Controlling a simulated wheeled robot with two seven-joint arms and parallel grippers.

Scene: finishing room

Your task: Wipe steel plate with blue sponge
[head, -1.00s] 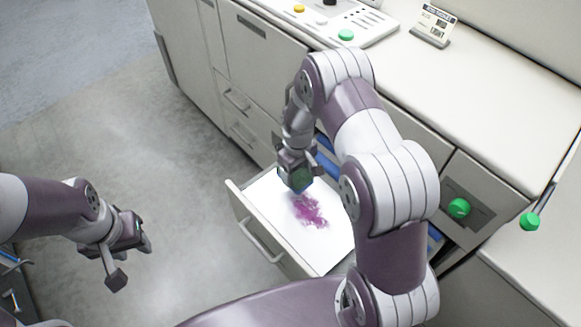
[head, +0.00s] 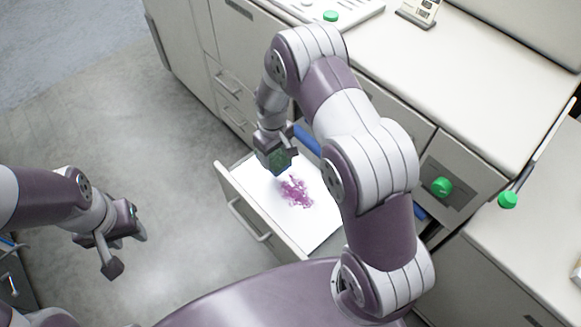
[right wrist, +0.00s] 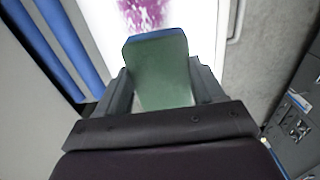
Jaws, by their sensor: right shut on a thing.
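A bright white plate (head: 318,228) lies in an open drawer and fills most of what I see of it. A purple stain (head: 296,191) marks its middle; it also shows in the right wrist view (right wrist: 146,12). My right gripper (head: 275,158) is shut on a sponge (right wrist: 158,75), held over the plate beside the stain. The sponge looks green on its broad face, with blue along its far edge. I cannot tell whether it touches the plate. My left gripper (head: 126,250) is open and empty over the floor, left of the drawer. My right arm hides the drawer's right part.
The drawer front (head: 240,210) has a bar handle. Blue strips (right wrist: 55,45) run along the drawer's side. A pale counter (head: 440,90) stands behind, with a green knob (head: 441,187) on the cabinet front. Bare grey floor (head: 130,160) lies left of the drawer.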

